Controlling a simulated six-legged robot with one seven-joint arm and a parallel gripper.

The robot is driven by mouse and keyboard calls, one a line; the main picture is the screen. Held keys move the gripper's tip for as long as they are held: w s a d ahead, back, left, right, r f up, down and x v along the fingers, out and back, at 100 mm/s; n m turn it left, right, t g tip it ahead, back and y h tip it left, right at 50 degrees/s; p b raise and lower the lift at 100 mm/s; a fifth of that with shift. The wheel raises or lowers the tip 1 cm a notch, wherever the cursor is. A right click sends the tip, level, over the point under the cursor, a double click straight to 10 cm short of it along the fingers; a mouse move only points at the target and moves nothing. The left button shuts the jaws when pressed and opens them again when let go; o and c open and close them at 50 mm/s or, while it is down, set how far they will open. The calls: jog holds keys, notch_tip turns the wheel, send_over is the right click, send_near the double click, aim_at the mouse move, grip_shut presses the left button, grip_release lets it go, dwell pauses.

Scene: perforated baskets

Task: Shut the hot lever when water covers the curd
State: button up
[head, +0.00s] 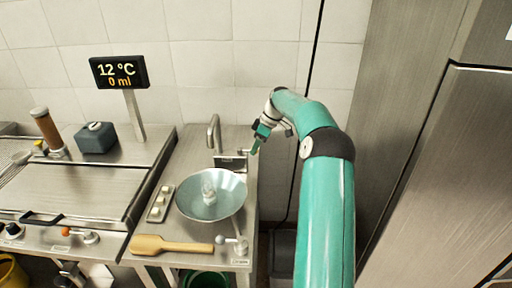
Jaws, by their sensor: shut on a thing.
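A wide metal bowl (238,205) stands on the steel counter below a tap (214,133). A whitish lump, apparently the curd (209,196), sits in its middle; I cannot make out water around it. A dark plate (230,163) with unreadable marks is behind the bowl. My gripper (255,147) is right of the tap, near the plate, its fingers pointing down. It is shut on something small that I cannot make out. A lever with a white knob (238,243) is at the counter's front; one with an orange knob (84,236) is farther left. I cannot tell which is hot.
A display (118,72) on a post reads 12 °C and 0 ml. A wooden paddle (172,245) lies in front of the bowl, and a tray of pale pieces (160,204) left of it. A tall steel cabinet (440,170) bounds the right.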

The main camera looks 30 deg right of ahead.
jog(key=o, duration=1)
jog(key=v, duration=1.4)
